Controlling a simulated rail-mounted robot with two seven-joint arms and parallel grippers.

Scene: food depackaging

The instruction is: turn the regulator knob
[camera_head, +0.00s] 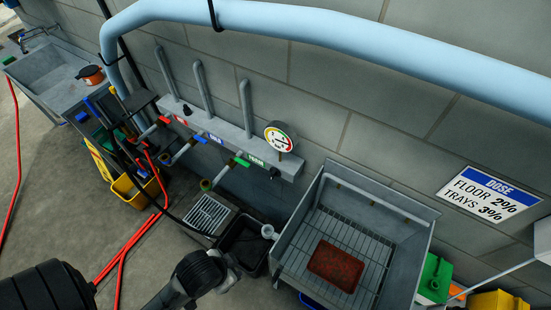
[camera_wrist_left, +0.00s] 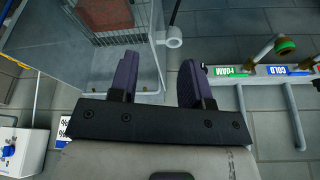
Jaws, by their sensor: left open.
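A small black knob (camera_head: 274,172) sits on the front of the grey wall manifold at its right end, just below a round dial gauge (camera_head: 281,137). I take it to be the regulator knob. In the left wrist view I cannot make out the knob; the right-hand finger covers that end of the manifold. My left gripper (camera_wrist_left: 158,75) is open and empty there, its two dark purple fingers spread apart. In the head view my left arm rises from the bottom edge, below the manifold, and its fingertips are not clear. My right gripper is not in view.
The grey manifold (camera_head: 231,136) carries labelled outlets and upright pipes. A metal basin (camera_head: 422,232) with a rack and a red-brown block (camera_head: 336,265) stands right of it. A black bin (camera_head: 243,243) is below. A blue pipe (camera_head: 300,26) crosses above. Red hoses cross the floor.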

